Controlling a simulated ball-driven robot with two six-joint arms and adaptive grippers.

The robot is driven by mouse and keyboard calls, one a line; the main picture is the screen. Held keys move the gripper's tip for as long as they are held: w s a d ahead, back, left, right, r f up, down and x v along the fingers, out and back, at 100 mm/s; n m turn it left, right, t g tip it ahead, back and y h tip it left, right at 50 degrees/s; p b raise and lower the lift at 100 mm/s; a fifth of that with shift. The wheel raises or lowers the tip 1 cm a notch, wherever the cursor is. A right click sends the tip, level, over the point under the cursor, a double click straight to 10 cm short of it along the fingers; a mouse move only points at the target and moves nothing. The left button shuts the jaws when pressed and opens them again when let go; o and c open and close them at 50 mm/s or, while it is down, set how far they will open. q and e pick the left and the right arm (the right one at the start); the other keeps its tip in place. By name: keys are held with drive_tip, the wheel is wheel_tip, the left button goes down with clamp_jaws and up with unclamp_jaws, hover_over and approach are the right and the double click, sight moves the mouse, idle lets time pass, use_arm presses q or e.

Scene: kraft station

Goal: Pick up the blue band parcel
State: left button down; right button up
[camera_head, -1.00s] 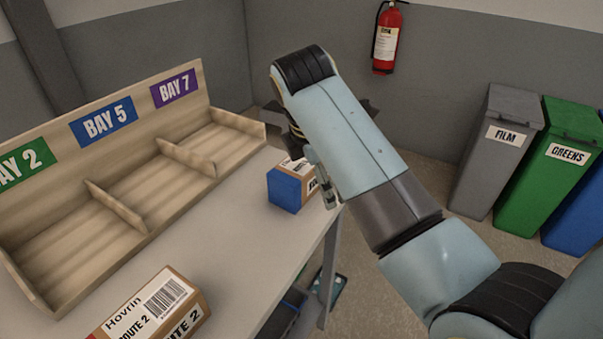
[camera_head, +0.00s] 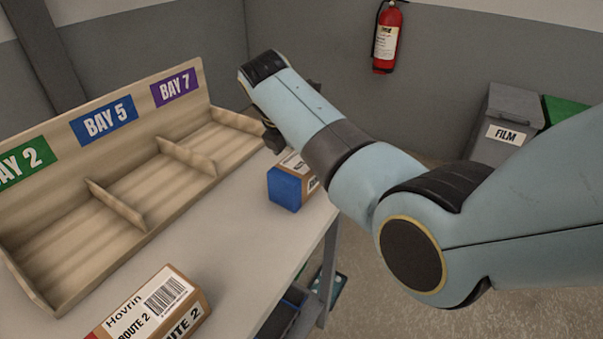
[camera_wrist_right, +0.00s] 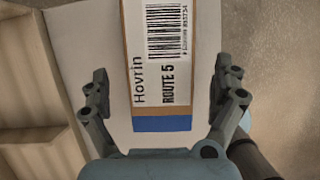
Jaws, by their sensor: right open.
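The blue band parcel (camera_head: 285,189) is a cardboard box with a blue end, resting on the grey table near its right edge. In the right wrist view it (camera_wrist_right: 161,123) shows a white label reading Hovrin and ROUTE 5, with the blue band at its near end. My right gripper (camera_wrist_right: 161,88) is open, with one finger on each side of the parcel in that view and a visible gap on both sides. My left gripper is not in view.
A wooden sorting rack (camera_head: 125,205) with bays marked 2, 5 and 7 stands at the left. Another parcel (camera_head: 152,303) labelled ROUTE 2 lies on the table (camera_head: 232,262) at the front. A grey FILM bin (camera_head: 503,130) and fire extinguisher (camera_head: 387,37) are beyond.

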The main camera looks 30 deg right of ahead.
drive_tip(key=shift+x, duration=1.2)
drive_tip(key=shift+r, duration=0.1)
drive_tip(key=c, duration=1.5)
drive_tip(key=shift+c, duration=0.2)
